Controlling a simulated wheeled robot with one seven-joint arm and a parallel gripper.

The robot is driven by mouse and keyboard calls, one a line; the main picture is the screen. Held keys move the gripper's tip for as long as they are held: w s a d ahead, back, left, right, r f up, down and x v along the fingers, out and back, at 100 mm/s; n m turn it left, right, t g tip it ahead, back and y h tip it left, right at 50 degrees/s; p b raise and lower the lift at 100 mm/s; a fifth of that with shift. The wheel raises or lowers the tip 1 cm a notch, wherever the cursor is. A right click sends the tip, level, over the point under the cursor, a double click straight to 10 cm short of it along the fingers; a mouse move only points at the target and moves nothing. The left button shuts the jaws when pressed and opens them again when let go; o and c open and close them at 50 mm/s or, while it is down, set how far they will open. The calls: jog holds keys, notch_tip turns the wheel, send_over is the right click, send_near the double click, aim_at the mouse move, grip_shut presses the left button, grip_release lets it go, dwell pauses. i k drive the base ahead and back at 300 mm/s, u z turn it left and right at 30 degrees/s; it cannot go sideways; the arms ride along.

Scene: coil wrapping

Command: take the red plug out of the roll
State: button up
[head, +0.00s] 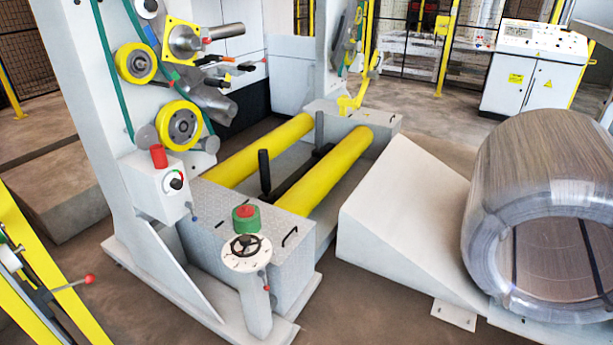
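A green roll (240,224) sits on the checker-plate top of the machine's front box, just behind a round white panel. The red plug (246,211) is in the middle of the roll, and its top shows at the roll's upper opening. How deep it sits is hidden by the roll's wall. My gripper is not in this view.
A white pedestal with a black handwheel (245,246) stands close in front of the roll. A control box (160,190) with a red cylinder (158,156) on top is to the left. Yellow rollers (325,172) lie behind; a ramp (410,215) and large wire coil (540,150) are right.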

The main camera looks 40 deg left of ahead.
aim_at(244, 212)
jog(key=u, duration=0.4)
jog(key=i, duration=2.1)
jog(key=u, duration=1.3)
jog(key=i, duration=1.05)
jog(key=u, duration=1.6)
jog(key=i, duration=0.65)
jog(key=u, duration=0.45)
